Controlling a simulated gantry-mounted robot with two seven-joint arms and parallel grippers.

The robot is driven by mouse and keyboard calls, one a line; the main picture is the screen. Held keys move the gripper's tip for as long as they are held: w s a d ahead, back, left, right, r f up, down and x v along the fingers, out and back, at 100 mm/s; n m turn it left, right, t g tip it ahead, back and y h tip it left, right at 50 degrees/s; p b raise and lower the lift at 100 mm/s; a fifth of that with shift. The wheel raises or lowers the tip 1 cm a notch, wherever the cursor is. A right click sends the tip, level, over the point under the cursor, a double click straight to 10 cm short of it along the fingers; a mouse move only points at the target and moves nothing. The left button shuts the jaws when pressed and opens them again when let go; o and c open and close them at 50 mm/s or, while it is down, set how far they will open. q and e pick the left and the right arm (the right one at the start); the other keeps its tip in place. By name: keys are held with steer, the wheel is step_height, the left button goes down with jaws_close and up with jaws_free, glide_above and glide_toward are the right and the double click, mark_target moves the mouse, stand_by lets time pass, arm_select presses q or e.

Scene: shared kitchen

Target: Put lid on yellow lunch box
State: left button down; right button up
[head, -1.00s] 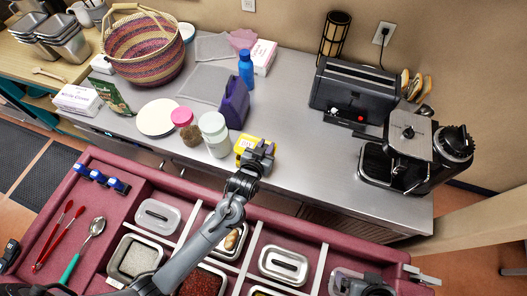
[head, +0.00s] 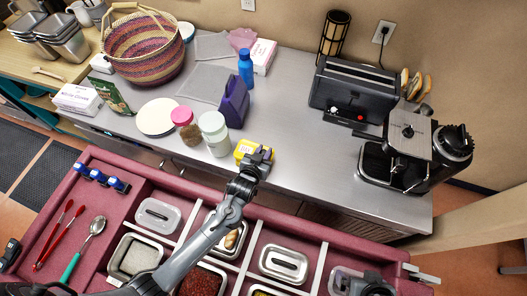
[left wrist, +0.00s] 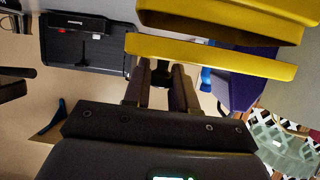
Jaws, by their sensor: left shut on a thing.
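The yellow lunch box (head: 241,150) stands on the steel counter near its front edge in the head view. In the left wrist view it is the yellow body (left wrist: 230,20) at the top. The yellow lid (left wrist: 210,58) shows edge-on in the left wrist view, between the fingers of my left gripper and the box. My left gripper (head: 260,155) is shut on the lid at the box's right side. A narrow gap shows between lid and box in the left wrist view. The dark part (head: 372,286) at the bottom right looks like my right gripper; its fingers cannot be made out.
A white-lidded jar (head: 214,133), a purple carton (head: 233,102) and a blue bottle (head: 246,68) stand close behind and left of the box. A toaster (head: 350,88) and coffee maker (head: 405,150) are at right. The counter between is clear.

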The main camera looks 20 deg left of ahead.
arm_select(q)
steer(key=shift+f, duration=0.45)
steer(key=c, duration=0.9)
jaws_free()
steer(key=shift+r, duration=0.55)
steer(key=shift+s+r, duration=0.15)
steer(key=shift+s, duration=0.1)
steer(key=s+a+r+g, duration=0.1)
steer(key=s+r+g, duration=0.1)
steer(key=s, duration=0.7)
steer(key=s+a+r+m+g, duration=0.1)
steer(key=s+g, duration=0.3)
steer(key=s, duration=0.5)
steer(key=s+a+r+g, duration=0.2)
steer(key=s+a+g, duration=0.1)
steer(key=s, duration=0.7)
steer(key=shift+a+r+m+g, duration=0.2)
steer(key=shift+r+m+g, duration=0.1)
steer(key=shift+m+g, duration=0.15)
